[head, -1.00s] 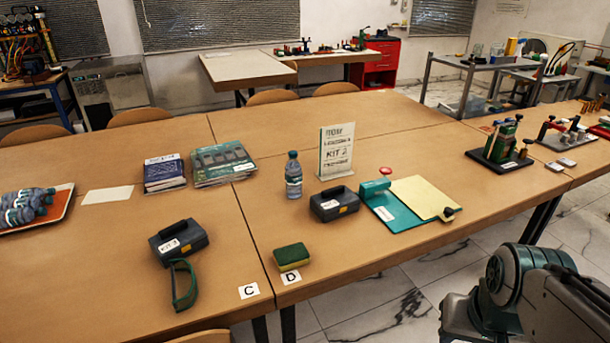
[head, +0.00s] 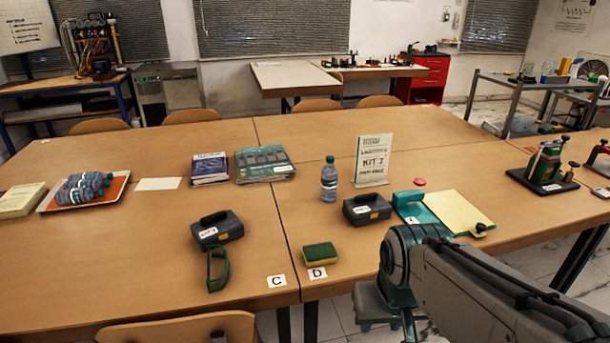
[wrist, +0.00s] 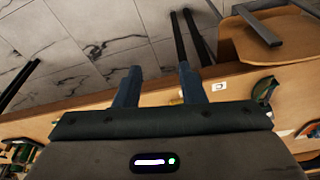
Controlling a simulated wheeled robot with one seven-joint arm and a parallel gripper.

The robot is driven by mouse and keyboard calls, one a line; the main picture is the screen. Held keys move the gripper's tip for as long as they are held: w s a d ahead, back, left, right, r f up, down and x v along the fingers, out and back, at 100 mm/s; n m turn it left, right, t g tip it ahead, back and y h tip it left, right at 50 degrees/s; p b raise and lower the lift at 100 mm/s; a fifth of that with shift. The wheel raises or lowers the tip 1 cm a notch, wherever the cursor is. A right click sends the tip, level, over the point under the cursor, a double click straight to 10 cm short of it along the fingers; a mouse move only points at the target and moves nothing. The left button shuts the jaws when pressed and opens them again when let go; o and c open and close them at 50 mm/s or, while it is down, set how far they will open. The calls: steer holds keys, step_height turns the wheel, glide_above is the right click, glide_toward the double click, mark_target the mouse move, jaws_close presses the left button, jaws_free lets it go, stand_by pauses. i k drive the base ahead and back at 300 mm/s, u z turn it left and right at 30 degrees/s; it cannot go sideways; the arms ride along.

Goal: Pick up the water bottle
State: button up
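The water bottle (head: 329,180) stands upright on the table in the head view. It is clear and bluish with a dark cap, left of the KIT 2 sign (head: 373,160) and behind a dark grey case (head: 367,210).
A second case (head: 217,230), a green strap-like loop (head: 218,269) and a sponge (head: 320,254) lie towards the front edge. Books (head: 264,163) lie left of the bottle. A teal clipboard-like board (head: 412,208) lies right. A chair (head: 180,328) stands at the front.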

mark_target(329, 174)
steer(key=i, duration=0.95)
steer(key=k, duration=1)
steer(key=z, duration=1.2)
steer(key=i, duration=1)
steer(key=u, duration=1.9)
steer(key=i, duration=0.5)
steer(key=u, duration=0.05)
